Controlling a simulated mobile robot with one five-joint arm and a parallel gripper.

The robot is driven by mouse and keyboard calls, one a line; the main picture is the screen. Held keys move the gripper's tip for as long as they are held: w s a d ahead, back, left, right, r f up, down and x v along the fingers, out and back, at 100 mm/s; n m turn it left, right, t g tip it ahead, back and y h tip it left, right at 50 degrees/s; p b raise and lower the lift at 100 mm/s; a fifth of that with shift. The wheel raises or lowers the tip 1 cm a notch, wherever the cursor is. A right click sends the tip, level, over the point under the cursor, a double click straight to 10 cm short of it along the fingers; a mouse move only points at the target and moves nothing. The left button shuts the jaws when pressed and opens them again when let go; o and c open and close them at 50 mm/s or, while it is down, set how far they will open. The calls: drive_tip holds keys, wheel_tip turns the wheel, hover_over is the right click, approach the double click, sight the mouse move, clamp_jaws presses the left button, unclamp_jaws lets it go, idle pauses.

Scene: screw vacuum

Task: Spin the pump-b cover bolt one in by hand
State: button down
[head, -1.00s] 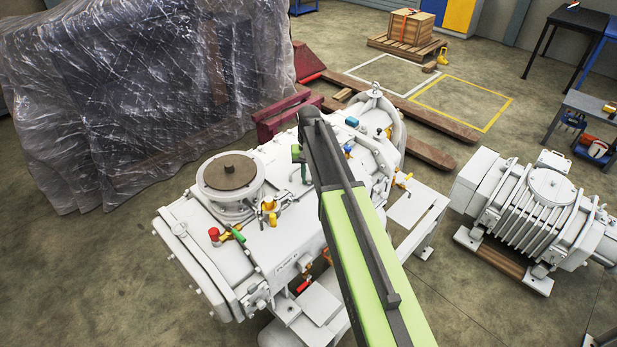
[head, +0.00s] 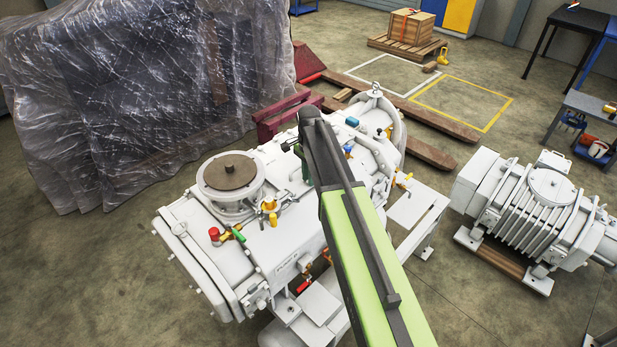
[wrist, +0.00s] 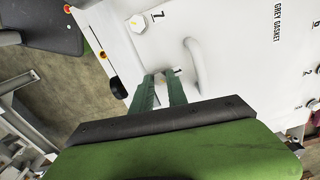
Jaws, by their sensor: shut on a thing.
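The pump's white cover (wrist: 215,40) fills much of the wrist view, with printed numbers and the words GREY GASKET. In the head view my gripper (head: 304,165) shows only partly beside my arm, over the large white pump (head: 290,240).
A curved white handle (wrist: 193,62) stands out from the cover just right of the fingers. A black knob (wrist: 118,88) is to their left. In the head view, a second white machine (head: 545,205) stands at right and a plastic-wrapped load (head: 140,90) at left.

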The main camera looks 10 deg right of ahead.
drive_tip(key=m, duration=0.6)
idle(0.6)
drive_tip(key=c, duration=1.3)
unclamp_jaws()
wheel_tip(320, 180, up, 17)
drive_tip(key=p, duration=1.7)
drive_tip(key=shift+r, duration=0.2)
drive_tip(key=shift+s+f, duration=0.1)
